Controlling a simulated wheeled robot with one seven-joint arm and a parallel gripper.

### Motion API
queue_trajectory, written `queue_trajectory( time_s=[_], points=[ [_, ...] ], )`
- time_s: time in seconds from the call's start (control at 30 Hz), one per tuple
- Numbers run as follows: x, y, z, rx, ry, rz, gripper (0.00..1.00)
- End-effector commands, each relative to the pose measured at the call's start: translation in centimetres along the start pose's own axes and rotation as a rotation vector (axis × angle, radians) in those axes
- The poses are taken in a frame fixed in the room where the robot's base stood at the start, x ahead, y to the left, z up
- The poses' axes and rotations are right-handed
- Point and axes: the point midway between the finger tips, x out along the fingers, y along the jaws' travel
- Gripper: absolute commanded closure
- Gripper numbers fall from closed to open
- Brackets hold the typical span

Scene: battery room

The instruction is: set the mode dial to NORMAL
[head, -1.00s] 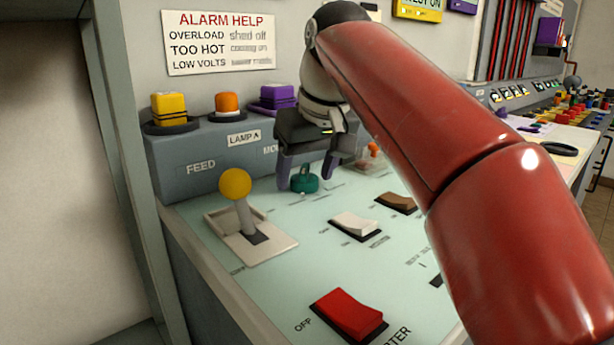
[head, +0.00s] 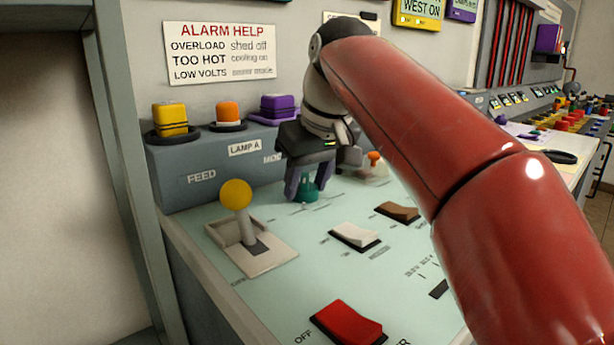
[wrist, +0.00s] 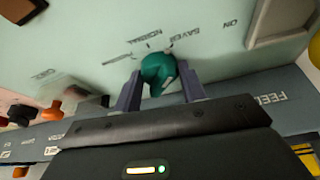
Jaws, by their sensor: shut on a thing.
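The mode dial is a small teal knob (head: 307,188) on the pale green panel (head: 330,290), below the partly covered "MO…" label. In the wrist view, the knob (wrist: 158,70) sits between my two purple-grey fingers. My gripper (head: 306,186) points down and is shut on the knob, with one finger at each side; it also shows in the wrist view (wrist: 160,86). The printed words NORMAL (wrist: 137,36) and SAVER (wrist: 185,35) show upside down beside the knob, with short tick marks. Another label to their left is too blurred to read. I cannot tell which mark the knob points at.
A yellow-knobbed lever (head: 237,197) stands left of the dial. White (head: 356,235), brown (head: 398,211) and red (head: 347,325) rockers lie nearer. Yellow (head: 170,117), orange (head: 228,113) and purple (head: 278,106) lamps stand on the ledge behind. A small orange knob (head: 374,159) is right.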

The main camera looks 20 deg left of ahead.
Motion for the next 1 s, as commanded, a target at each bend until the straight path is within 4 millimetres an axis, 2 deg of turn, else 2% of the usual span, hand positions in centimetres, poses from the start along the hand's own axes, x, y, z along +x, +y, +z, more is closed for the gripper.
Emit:
queue_trajectory(
  time_s=[0.7, 1.0],
  points=[
    [-0.03, 0.49, -0.24, -0.502, 0.005, -0.208, 0.82],
    [-0.05, 0.53, -0.30, -0.630, 0.006, -0.260, 0.82]
  ],
)
